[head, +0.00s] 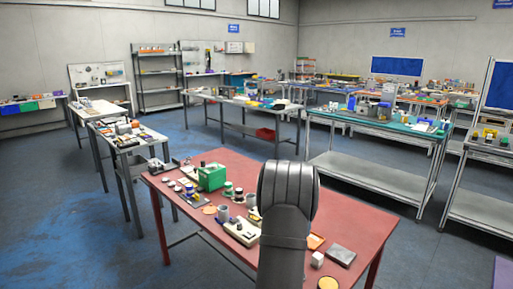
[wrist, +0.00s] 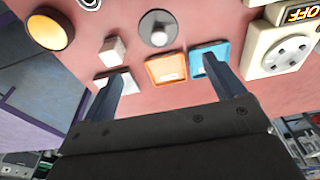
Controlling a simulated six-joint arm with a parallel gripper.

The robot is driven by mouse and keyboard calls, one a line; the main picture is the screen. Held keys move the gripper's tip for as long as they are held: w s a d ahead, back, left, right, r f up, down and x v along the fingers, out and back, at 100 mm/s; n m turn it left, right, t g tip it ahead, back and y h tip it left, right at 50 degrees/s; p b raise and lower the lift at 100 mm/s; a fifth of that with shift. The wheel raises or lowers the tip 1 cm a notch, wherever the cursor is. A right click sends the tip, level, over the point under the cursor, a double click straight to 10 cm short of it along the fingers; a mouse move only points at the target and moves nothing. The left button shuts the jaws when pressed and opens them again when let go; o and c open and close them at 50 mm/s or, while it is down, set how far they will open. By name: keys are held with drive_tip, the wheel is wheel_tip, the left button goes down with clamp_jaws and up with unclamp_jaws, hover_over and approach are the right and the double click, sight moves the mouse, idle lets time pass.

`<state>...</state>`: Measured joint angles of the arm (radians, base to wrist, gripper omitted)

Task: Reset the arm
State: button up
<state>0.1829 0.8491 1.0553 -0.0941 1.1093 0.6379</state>
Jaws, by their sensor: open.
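My gripper (wrist: 168,92) shows in the wrist view with its two dark fingers spread wide apart. It is open, with nothing held between the fingers. Past the fingertips are an orange square tray (wrist: 166,70) and a blue square tray (wrist: 208,57) on the red table (head: 343,217). In the head view my arm covers part of the table, and the gripper itself is hidden behind it.
A green box (head: 211,177), a cream device (head: 242,231) and several small items crowd the table's left side. A white cube (head: 317,259) and a grey square plate (head: 341,255) lie near the front right. The table's right side is largely clear. Other loaded benches stand behind.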

drive_tip(key=f, duration=0.4)
drive_tip(key=d+f, duration=0.1)
drive_tip(key=f, duration=0.3)
drive_tip(key=w+f, duration=0.1)
drive_tip(key=f, duration=0.4)
drive_tip(key=shift+d, duration=0.15)
drive_tip(key=r, duration=0.5)
drive_tip(key=shift+s+d+r, duration=0.15)
drive_tip(key=shift+d+r, duration=0.1)
drive_tip(key=shift+d, duration=0.15)
drive_tip(key=s+d+r, duration=0.7)
drive_tip(key=s+d, duration=0.1)
drive_tip(key=s+d+r+m+g, duration=0.1)
drive_tip(key=s+d+m, duration=0.3)
drive_tip(key=s, duration=0.6)
drive_tip(key=s+d+r+m, duration=0.1)
drive_tip(key=s+d+m, duration=0.1)
drive_tip(key=s+m, duration=0.5)
drive_tip(key=w+a+f, duration=0.2)
drive_tip(key=w+a+f+n, duration=0.1)
drive_tip(key=w+a+f, duration=0.1)
drive_tip(key=w+f, duration=0.1)
drive_tip(key=w+a+f+n, duration=0.1)
drive_tip(key=w+a+f, duration=0.1)
drive_tip(key=shift+w+a+f, duration=0.1)
drive_tip(key=shift+w+f, duration=0.1)
drive_tip(key=shift+w, duration=0.15)
drive_tip(key=shift+w+f+h, duration=0.1)
drive_tip(key=shift+f+h, duration=0.2)
drive_tip(key=shift+f, duration=0.25)
